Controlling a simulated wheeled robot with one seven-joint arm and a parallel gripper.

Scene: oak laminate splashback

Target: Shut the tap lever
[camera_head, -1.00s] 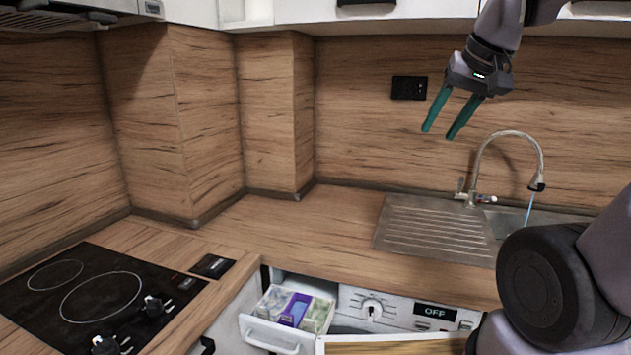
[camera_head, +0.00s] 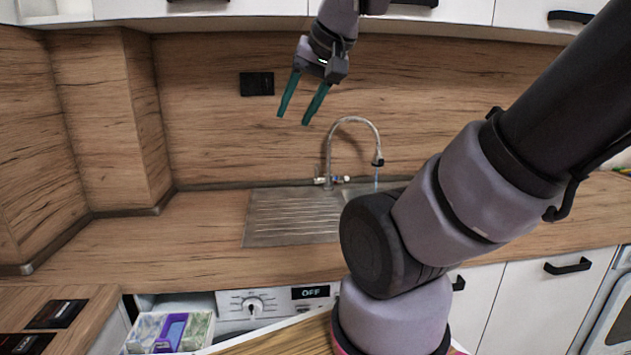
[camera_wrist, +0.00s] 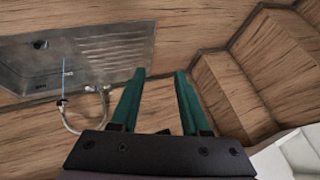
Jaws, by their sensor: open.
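The tap (camera_head: 354,121) is a curved metal spout over the sink, with a thin blue stream of water (camera_head: 376,181) falling from it. Its small lever (camera_head: 342,179) sits at the base of the spout. The tap also shows in the wrist view (camera_wrist: 72,128), with the lever (camera_wrist: 90,88) near the sink edge. My gripper (camera_head: 292,119) is open and empty, above and left of the tap in the head view. Its green fingers (camera_wrist: 158,72) are apart in the wrist view and touch nothing.
The metal sink (camera_head: 290,220) has a ribbed drainer on its left; my arm hides part of the basin. A black wall socket (camera_head: 257,84) is behind. Below, an open detergent drawer (camera_head: 140,330) stands out from the washing machine (camera_head: 270,303). The counter (camera_head: 180,235) left of the sink is clear.

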